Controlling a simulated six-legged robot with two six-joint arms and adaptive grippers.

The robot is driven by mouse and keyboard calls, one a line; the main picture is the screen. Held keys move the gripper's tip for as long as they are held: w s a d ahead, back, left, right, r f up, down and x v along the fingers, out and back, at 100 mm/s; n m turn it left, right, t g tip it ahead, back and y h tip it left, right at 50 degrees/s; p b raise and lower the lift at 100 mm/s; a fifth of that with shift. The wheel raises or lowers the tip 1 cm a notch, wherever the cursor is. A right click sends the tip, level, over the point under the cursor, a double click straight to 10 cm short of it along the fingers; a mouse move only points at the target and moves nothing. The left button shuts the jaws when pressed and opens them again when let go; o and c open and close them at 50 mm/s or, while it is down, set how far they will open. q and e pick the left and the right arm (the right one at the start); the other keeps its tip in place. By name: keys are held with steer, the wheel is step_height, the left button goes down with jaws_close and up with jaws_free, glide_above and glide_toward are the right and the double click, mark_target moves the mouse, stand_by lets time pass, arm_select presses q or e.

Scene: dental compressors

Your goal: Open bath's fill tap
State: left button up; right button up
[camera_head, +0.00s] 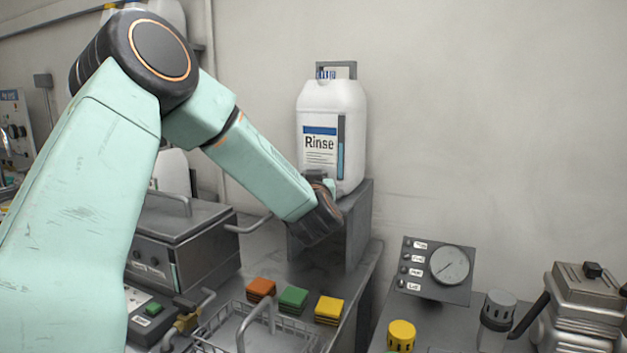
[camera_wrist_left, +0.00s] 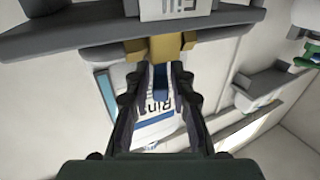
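In the left wrist view, which shows the scene upside down, a brass tap body (camera_wrist_left: 160,47) sits at the edge of a grey shelf or stand. A narrow blue part (camera_wrist_left: 160,78), possibly its lever, shows between my left gripper's fingertips (camera_wrist_left: 159,72). The two fingers stand apart, one on each side of it; whether they touch it I cannot tell. In the head view my left wrist reaches the grey stand below the Rinse jug (camera_head: 318,110), and the fingers are hidden. The metal bath (camera_head: 185,240) with its lid stands left of there. My right gripper is not in view.
Orange, green and yellow blocks (camera_head: 293,297) lie on the bench by a wire basket (camera_head: 215,325). Another brass valve (camera_head: 186,322) is at lower left. A gauge panel (camera_head: 437,268), yellow cap (camera_head: 401,334) and metal machine (camera_head: 585,305) stand at right.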

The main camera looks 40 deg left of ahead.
arm_select(q)
steer(key=shift+a, duration=0.2)
steer(key=shift+w+d, duration=0.1)
steer(key=shift+d, duration=0.05)
steer(key=c, duration=0.4)
jaws_close()
